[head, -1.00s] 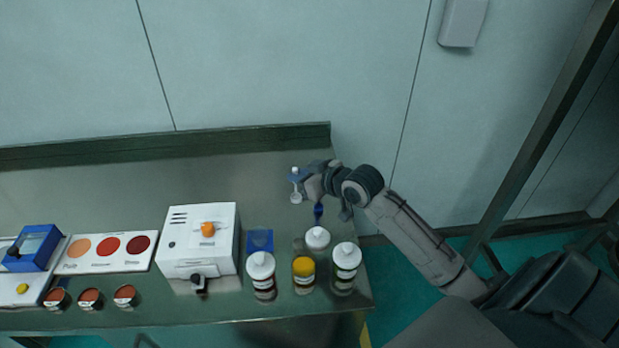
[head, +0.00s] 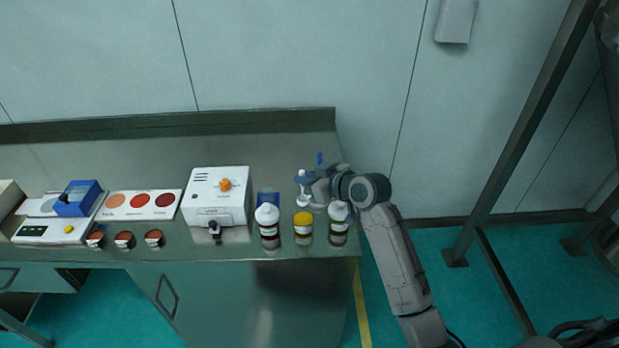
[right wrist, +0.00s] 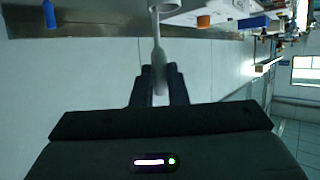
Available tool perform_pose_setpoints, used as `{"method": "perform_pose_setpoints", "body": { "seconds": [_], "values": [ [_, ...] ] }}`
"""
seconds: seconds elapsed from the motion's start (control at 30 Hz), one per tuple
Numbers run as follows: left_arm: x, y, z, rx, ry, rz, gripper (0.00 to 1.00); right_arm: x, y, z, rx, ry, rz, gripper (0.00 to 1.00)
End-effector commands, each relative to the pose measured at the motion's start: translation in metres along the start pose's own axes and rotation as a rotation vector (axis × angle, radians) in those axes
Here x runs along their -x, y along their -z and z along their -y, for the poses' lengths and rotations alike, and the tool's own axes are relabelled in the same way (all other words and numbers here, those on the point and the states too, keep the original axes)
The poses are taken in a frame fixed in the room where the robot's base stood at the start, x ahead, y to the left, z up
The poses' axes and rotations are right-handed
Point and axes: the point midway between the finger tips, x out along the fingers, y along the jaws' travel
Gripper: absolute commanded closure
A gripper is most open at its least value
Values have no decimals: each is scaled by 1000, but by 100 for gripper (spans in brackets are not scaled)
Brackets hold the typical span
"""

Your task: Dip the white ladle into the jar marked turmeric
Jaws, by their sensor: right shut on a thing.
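My right gripper (head: 311,187) is shut on the white ladle (head: 301,177) and holds it behind the row of jars at the right end of the table. In the right wrist view the pale ladle handle (right wrist: 159,50) runs up from between the two dark fingers (right wrist: 159,85). A jar with a yellow top (head: 303,219) stands just in front of the gripper. Its label is too small to read, so I cannot confirm that it is the turmeric one. My left gripper is not in view.
White-topped jars stand left (head: 267,214) and right (head: 338,211) of the yellow-topped one. A white machine with an orange knob (head: 224,185) is further left, beside a colour card (head: 140,203) and a scale (head: 50,232). The table behind the machine is clear.

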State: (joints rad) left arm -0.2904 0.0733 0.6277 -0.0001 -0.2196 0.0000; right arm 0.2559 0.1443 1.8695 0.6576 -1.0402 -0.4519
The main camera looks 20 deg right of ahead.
Motion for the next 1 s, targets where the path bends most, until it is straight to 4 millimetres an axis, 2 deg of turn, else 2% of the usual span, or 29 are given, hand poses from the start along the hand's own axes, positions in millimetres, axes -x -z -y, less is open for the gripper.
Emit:
{"method": "perform_pose_setpoints", "body": {
  "seconds": [0.37, 0.8, 1.0],
  "values": [
    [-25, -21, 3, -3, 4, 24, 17, -11, -28, 0, -1, -1, 0, 100],
    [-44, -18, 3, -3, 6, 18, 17, -22, -55, 0, -1, 0, 1, 100],
    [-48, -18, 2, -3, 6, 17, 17, -25, -61, 0, -1, 0, -1, 100]
  ]
}}
